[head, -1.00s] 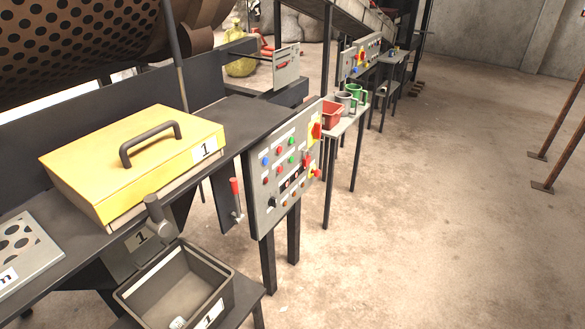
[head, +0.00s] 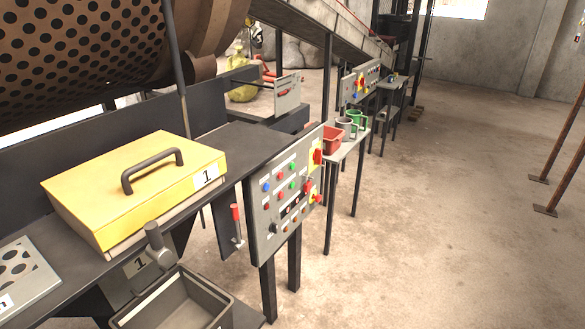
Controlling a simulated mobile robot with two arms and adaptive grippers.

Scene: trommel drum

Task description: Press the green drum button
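A grey control panel (head: 287,190) stands in the middle of the head view, tilted on dark legs. It carries rows of small blue, red and green buttons. One green button (head: 292,168) is in the upper row and another green button (head: 293,185) is just below it. The labels are too small to read, so I cannot tell which is the drum button. The perforated drum (head: 100,50) fills the upper left. Neither of my grippers is in view.
A yellow lidded box (head: 130,190) marked 1 sits on the dark bench at left. A grey bin (head: 200,292) is below it. A red-handled lever (head: 236,225) is left of the panel. A small table (head: 346,148) holds a red container and mugs.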

